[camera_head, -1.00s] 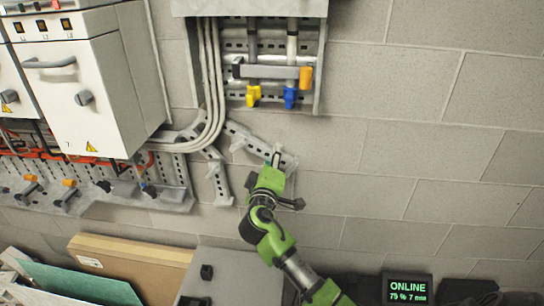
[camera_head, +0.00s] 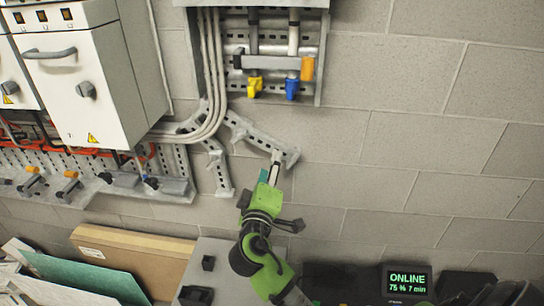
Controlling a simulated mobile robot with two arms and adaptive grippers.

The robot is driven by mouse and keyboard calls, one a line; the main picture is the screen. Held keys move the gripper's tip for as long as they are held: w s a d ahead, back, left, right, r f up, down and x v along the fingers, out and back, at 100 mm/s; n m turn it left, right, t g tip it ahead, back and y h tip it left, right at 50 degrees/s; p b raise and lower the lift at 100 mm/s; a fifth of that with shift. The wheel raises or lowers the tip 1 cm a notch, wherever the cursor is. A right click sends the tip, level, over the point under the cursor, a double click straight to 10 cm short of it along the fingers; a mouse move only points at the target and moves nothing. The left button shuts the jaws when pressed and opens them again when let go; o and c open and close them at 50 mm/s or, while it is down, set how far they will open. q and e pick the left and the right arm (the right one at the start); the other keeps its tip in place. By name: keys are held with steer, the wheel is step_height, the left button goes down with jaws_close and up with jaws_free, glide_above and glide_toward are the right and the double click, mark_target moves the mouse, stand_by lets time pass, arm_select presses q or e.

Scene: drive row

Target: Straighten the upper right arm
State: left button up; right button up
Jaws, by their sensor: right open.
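A grey slotted metal arm (camera_head: 243,129) slopes down to the right on the wall, below the right-hand panel. Its end has a short plate (camera_head: 289,159). A second slotted arm (camera_head: 217,172) hangs steeply down to its left. My right gripper (camera_head: 275,164), on a green and black arm, points up at the sloping arm's lower right end. Its fingers overlap that end in the picture; I cannot tell whether they touch it. They are small here and look empty. My left gripper is out of view.
Above are grey conduits (camera_head: 213,75) and a panel with yellow (camera_head: 255,86), blue (camera_head: 292,88) and orange (camera_head: 307,68) parts. White cabinets (camera_head: 85,90) stand at left. A cardboard box (camera_head: 135,255) and green board (camera_head: 85,277) lie below. The wall at right is clear.

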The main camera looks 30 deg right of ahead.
steer(key=shift+v, duration=1.25)
